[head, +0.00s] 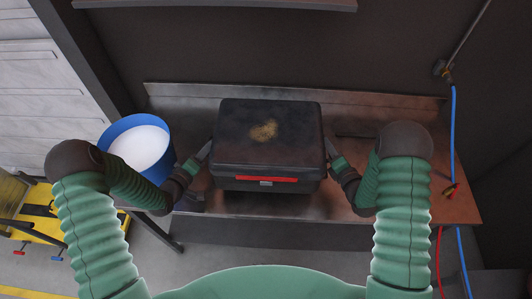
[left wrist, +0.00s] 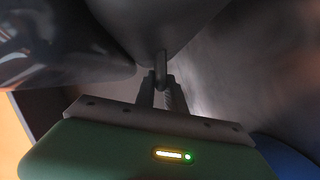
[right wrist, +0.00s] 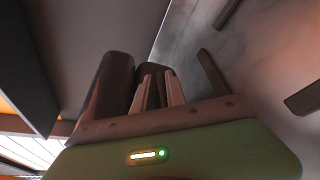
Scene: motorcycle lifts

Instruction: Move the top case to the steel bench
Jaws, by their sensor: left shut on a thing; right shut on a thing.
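The top case (head: 268,145) is a black box with a red strip and a latch on its front and a tan smudge on its lid. In the head view it is between my two grippers, over the steel bench (head: 400,186). I cannot tell whether it rests on the bench or is held just above it. My left gripper (head: 204,152) is shut on the case's left side; the left wrist view shows its fingers (left wrist: 161,85) closed on a small dark part. My right gripper (head: 331,152) is shut on the right side; its fingers (right wrist: 157,88) show in the right wrist view, partly against the dark case.
A blue bucket (head: 158,172) with a white inside stands at the bench's left end. A dark bar (head: 356,136) lies on the bench right of the case. A blue hose (head: 453,130) hangs at the right. A yellow lift (head: 58,240) stands lower left.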

